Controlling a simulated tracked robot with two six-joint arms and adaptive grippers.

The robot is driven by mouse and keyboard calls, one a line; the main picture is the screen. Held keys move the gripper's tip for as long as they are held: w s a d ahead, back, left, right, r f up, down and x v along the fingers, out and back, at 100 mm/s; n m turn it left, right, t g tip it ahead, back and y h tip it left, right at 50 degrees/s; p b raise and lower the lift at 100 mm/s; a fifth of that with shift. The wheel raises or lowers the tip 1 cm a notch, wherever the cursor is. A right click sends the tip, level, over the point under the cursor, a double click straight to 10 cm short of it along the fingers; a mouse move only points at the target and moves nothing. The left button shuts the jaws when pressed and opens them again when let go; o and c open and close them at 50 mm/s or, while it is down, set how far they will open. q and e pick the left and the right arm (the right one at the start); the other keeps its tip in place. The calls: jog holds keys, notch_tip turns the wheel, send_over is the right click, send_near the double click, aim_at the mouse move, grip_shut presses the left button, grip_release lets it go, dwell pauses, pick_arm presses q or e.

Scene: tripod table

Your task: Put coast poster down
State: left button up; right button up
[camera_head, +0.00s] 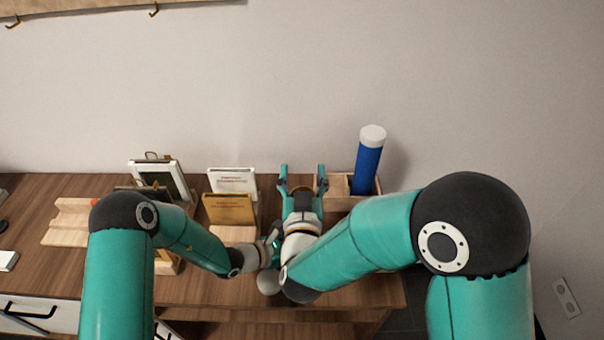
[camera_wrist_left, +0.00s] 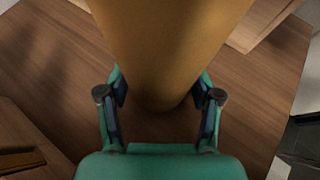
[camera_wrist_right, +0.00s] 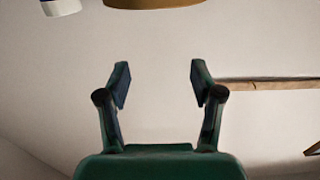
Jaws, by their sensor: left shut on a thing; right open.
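A mustard-coloured tube (camera_wrist_left: 165,50) fills the upper middle of the left wrist view, between the fingers of my left gripper (camera_wrist_left: 160,95), which is shut on it. I cannot read any label, so I cannot tell if it is the coast poster. In the head view my left gripper (camera_head: 272,240) is partly hidden by my right arm. My right gripper (camera_head: 302,170) is open; a small brown end (camera_head: 302,188) shows between its fingers in the head view. In the right wrist view its fingers (camera_wrist_right: 158,80) are apart with nothing between, and a mustard end (camera_wrist_right: 150,3) shows above.
A blue tube with a white cap (camera_head: 368,165) stands in a wooden box (camera_head: 340,203) at the right. A framed picture (camera_head: 160,180), a white card (camera_head: 232,178) and a mustard card (camera_head: 229,209) stand at left. Bare table (camera_head: 370,290) shows at front right.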

jog(key=s, duration=1)
jog(key=shift+a, duration=0.1)
dwell(0.5)
pick_arm(q)
jog(key=o, duration=0.9)
jog(key=shift+o, duration=0.2)
jog(key=shift+a, duration=0.1)
